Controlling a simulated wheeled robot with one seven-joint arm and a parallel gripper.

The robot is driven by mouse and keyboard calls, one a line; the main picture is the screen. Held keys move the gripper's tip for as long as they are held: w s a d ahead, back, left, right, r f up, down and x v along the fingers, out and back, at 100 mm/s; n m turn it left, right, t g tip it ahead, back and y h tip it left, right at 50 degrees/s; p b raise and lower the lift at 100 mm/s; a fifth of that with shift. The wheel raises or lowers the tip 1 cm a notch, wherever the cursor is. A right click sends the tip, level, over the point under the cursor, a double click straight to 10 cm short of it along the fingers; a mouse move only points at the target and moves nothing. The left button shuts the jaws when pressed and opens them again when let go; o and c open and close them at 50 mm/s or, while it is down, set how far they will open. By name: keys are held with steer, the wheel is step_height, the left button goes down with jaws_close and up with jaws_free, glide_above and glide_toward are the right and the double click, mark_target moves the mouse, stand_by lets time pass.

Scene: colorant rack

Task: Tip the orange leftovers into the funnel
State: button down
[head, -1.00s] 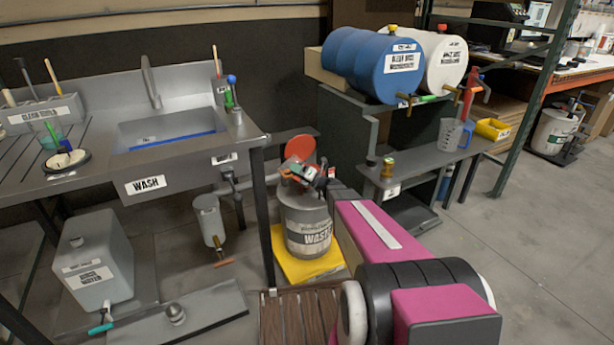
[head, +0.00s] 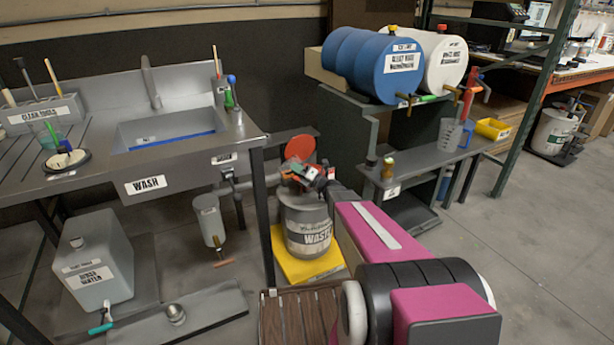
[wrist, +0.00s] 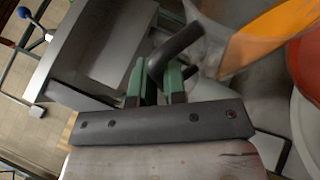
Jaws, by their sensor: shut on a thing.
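My gripper (wrist: 160,88) is shut on the dark handle (wrist: 177,50) of a clear cup (wrist: 222,52). Orange paint (wrist: 275,30) shows at the cup's far side in the wrist view; the cup is tilted and blurred there. In the head view my gripper (head: 322,176) is just above the grey waste can (head: 312,222), beside its raised red lid (head: 301,148). The red lid also shows at the right of the wrist view (wrist: 309,62). The funnel is hard to make out; my gripper and the cup cover the can's top.
The can stands on a yellow tray (head: 291,270). The wash sink (head: 168,133) is to its left, with a table leg close by. A shelf (head: 425,165) with blue (head: 372,65) and white (head: 444,60) drums stands to the right.

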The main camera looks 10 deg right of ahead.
steer(key=shift+w+d+r+m+t, duration=0.2)
steer(key=shift+d+r+m+t, duration=0.1)
steer(key=shift+d+m, duration=0.25)
steer(key=shift+w+d+r+m+t, duration=0.2)
steer(key=shift+d+m+t, duration=0.1)
steer(key=shift+d+m, duration=0.25)
stand_by(1.3)
steer(key=shift+w+d+r+m+t, duration=0.2)
steer(key=shift+d+r+m+t, duration=0.2)
steer(key=shift+m+t, duration=0.4)
stand_by(0.8)
